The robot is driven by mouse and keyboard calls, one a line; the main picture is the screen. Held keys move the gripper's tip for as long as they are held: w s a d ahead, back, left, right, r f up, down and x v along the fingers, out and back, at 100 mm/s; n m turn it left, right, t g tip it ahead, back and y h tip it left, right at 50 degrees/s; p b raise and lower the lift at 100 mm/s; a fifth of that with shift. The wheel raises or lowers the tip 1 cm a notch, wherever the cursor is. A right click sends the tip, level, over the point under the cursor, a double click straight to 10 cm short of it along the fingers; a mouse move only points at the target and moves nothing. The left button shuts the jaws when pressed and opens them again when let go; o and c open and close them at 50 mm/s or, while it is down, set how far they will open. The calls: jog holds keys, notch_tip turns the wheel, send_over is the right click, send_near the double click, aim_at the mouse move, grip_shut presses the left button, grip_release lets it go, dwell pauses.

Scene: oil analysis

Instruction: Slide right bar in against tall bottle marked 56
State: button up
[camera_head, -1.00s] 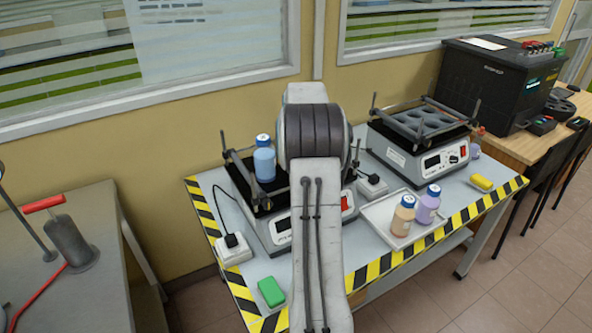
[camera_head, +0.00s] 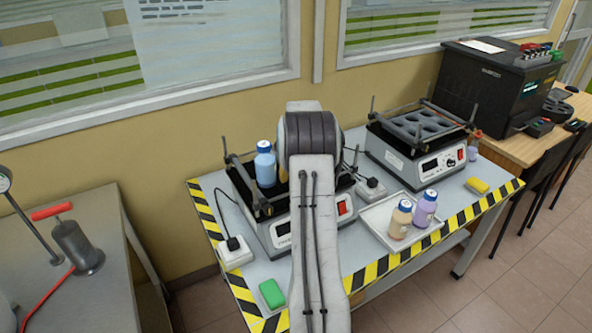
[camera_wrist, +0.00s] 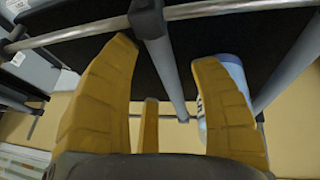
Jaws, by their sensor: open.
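A gap shows between the bar and each finger. The bar meets a dark clamp (camera_wrist: 147,20) on a cross rod. A blue bottle (camera_wrist: 236,75) is partly hidden behind the right finger, apart from the bar. In the head view, the tall blue bottle (camera_head: 265,166) with a blue-and-white cap stands upright on the left shaker (camera_head: 283,230). My arm hides the gripper and much of the shaker's right side there. No 56 is readable.
A second shaker (camera_head: 427,163) with a round-holed rack stands at the right. A white tray (camera_head: 376,222) with an orange and a purple bottle lies in front of it. A green block (camera_head: 271,293) and power socket (camera_head: 235,254) sit at the table's left.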

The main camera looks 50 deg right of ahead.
jog(key=shift+x, duration=1.1)
